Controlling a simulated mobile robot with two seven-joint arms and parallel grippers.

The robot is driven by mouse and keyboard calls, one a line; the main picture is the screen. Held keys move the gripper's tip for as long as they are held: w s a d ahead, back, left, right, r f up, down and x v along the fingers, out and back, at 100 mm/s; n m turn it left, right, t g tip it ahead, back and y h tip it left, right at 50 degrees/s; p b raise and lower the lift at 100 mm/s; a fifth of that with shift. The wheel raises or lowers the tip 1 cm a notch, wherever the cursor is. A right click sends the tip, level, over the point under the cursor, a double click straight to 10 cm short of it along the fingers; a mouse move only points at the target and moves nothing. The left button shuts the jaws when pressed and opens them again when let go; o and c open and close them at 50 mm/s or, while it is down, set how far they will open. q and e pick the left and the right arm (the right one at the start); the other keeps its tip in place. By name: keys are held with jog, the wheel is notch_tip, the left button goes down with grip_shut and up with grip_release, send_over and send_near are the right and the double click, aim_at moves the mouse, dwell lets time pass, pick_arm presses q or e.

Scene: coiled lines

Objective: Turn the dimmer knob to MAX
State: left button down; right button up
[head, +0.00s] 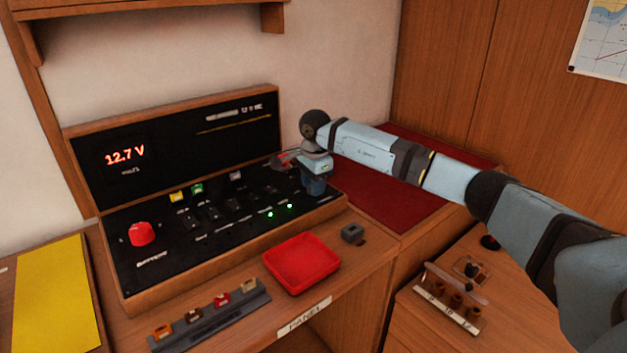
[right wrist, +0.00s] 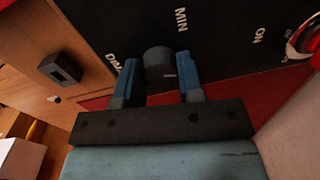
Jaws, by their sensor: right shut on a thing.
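The dimmer knob (right wrist: 158,60) is a dark grey round knob on the black panel. In the right wrist view it sits between the two blue fingers of my right gripper (right wrist: 159,82), which is shut on it. A small pale mark shows on the knob near the fingers. The printed word MIN (right wrist: 181,19) is beyond the knob, and part of a word starting with D is at its left. No MAX label is readable. In the head view my right gripper (head: 315,187) points down at the panel's right end and hides the knob. My left gripper is not in view.
The panel (head: 220,236) carries a red battery knob (head: 142,234), several switches and two green lights. A red tray (head: 300,264), a fuse rack (head: 212,318) and a small grey box (head: 352,232) lie in front. The upright display (head: 125,155) reads 12.7 V.

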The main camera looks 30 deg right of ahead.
jog(key=shift+r+m+p, duration=0.15)
jog(key=shift+m+p, duration=0.25)
jog(key=shift+m, duration=0.6)
jog(key=m+p, duration=0.1)
jog(key=m, duration=0.1)
jog(key=shift+m, duration=0.3)
jog(key=m+p, duration=0.1)
jog(key=m, duration=0.1)
jog(key=shift+m, duration=0.4)
jog(key=m+p, duration=0.1)
jog(key=m, duration=0.1)
jog(key=shift+w+m, duration=0.1)
jog(key=shift+m, duration=0.3)
jog(key=m+p, duration=0.1)
jog(key=m, duration=0.1)
jog(key=shift+m+h, duration=0.3)
jog(key=m+p, duration=0.2)
jog(key=m, duration=0.3)
jog(key=shift+g, duration=0.3)
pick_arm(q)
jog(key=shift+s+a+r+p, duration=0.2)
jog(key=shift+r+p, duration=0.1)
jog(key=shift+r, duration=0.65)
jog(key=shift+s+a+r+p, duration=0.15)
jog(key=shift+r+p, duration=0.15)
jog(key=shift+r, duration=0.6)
pick_arm(e)
jog(key=shift+m, duration=1.4)
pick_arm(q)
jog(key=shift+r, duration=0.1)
